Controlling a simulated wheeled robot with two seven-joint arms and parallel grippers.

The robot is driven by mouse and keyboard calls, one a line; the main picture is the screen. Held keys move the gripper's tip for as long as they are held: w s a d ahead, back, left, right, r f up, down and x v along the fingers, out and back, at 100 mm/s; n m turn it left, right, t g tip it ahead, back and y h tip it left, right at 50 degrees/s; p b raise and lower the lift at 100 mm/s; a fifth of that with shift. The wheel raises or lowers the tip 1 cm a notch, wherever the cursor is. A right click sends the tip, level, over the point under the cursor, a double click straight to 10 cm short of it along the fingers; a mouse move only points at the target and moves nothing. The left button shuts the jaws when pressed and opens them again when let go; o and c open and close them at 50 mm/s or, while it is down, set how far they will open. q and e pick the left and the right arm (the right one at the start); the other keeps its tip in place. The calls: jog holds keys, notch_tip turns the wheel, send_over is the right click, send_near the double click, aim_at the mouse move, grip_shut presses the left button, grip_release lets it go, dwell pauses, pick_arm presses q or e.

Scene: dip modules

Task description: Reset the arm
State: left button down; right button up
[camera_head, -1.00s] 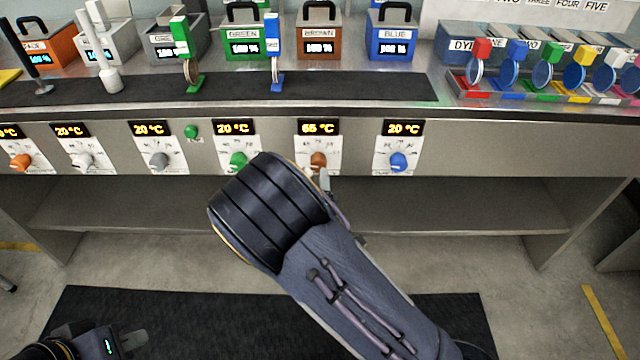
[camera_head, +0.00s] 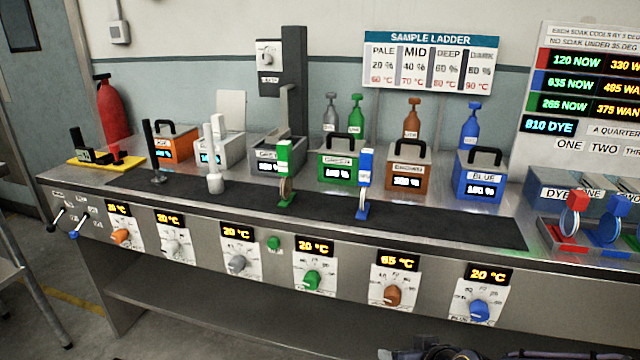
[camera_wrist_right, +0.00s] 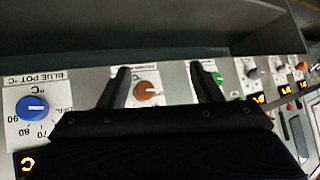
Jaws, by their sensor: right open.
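My right gripper (camera_wrist_right: 164,82) is open in the right wrist view, with one dark finger on each side of the brown knob (camera_wrist_right: 146,90). The knob lies beyond the fingers, and I cannot tell how far. In the head view the brown knob (camera_head: 393,295) is under a display (camera_head: 397,261) reading 65 °C. Only a dark piece of my right arm shows at the bottom edge there. My left gripper is in neither view.
The blue knob (camera_head: 480,310) and green knob (camera_head: 312,280) flank the brown one on the bench front. A shelf (camera_head: 200,310) runs below.

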jog(key=s+d+r+m+g, duration=0.2)
jog(key=s+r, duration=0.1)
jog(key=s, duration=0.7)
jog(key=s+d+r+m+g, duration=0.1)
jog(key=s+d+r, duration=0.2)
jog(key=s, duration=0.6)
notch_tip(320, 180, up, 20)
jog(key=p, duration=1.9)
jog(key=shift+s+a+f+y+p, duration=0.2)
jog(key=shift+s+a+y+p, duration=0.1)
jog(key=shift+y+p, duration=0.1)
